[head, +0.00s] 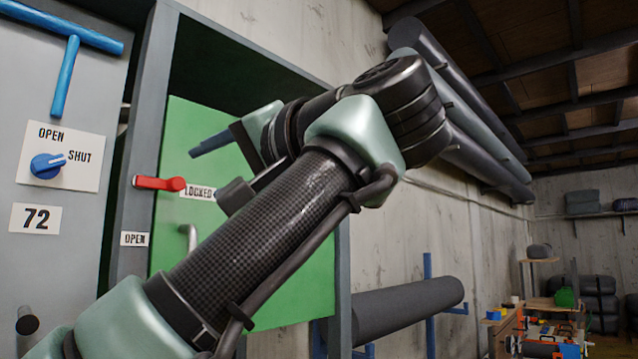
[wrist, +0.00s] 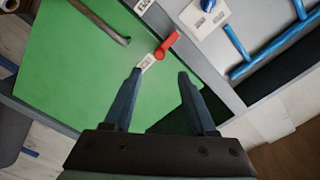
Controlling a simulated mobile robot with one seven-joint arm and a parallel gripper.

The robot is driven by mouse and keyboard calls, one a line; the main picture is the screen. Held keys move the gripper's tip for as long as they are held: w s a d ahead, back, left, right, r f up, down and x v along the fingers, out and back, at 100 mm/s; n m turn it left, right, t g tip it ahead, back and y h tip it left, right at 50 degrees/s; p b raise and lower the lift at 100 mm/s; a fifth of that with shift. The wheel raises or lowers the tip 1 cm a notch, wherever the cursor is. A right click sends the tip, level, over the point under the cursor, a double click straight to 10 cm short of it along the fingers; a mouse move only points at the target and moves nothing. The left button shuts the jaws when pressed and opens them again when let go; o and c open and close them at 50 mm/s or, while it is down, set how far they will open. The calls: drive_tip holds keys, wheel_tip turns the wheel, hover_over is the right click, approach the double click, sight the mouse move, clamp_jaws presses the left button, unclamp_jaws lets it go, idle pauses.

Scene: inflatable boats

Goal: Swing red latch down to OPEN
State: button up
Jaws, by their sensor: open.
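The red latch (head: 158,183) lies about level across the left edge of the green door (head: 178,137) and the grey frame. A LOCKED label (head: 198,193) sits just right of it, and an OPEN label (head: 134,239) is lower on the frame. In the wrist view the red latch (wrist: 166,46) is beyond the fingertips, near the green door's edge. My gripper (wrist: 160,73) is open and empty, with its two fingers apart and pointing toward the latch and label. No contact with the latch shows. My arm hides part of the door in the head view.
A bent metal handle (head: 188,236) is on the door below the latch. Left of the frame, a grey panel carries a blue knob (head: 47,165) and a blue T-bar (head: 70,50). A dark roll (head: 400,308) juts out at lower right.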

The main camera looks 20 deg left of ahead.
sight(179, 184)
drive_tip(key=p+x, duration=0.5)
drive_tip(key=x, duration=0.4)
drive_tip(key=shift+w+a+r, duration=0.1)
drive_tip(key=shift+a+r, duration=0.05)
drive_tip(key=shift+a, duration=0.05)
drive_tip(key=shift+w+a+p, duration=0.25)
drive_tip(key=shift+a+p, duration=0.1)
drive_tip(key=shift+a, duration=0.15)
